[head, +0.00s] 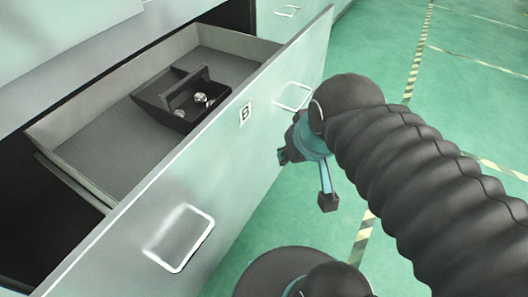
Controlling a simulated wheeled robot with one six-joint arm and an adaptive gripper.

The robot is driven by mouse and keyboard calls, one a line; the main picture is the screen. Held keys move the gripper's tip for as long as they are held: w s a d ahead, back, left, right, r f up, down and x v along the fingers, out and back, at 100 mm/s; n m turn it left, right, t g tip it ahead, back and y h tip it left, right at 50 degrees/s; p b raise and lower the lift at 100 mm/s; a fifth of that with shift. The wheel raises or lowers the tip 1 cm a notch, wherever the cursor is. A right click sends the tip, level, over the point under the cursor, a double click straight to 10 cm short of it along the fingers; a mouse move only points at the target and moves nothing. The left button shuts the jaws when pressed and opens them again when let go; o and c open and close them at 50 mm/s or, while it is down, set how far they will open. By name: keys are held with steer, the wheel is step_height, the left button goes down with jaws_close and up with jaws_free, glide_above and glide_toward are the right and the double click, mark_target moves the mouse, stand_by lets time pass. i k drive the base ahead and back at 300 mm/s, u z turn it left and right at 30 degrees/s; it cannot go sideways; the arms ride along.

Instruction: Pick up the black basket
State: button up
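The black basket (152,98) has a raised handle across its middle and sits inside the open drawer (95,149), close to the drawer's front panel. A few small shiny metal parts (202,98) lie in the basket. My gripper (322,198) hangs outside the drawer, to the right of the front panel and apart from the basket.
The drawer front has two bar handles, one lower left (180,239) and one upper right (293,95), with a "B" label (245,113) between them. The rest of the drawer looks empty. Green floor (470,95) with striped tape lines is clear at right.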

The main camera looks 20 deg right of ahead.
mark_target(177, 89)
steer(key=z, duration=0.45)
steer(key=k, duration=0.9)
steer(key=u, duration=1.25)
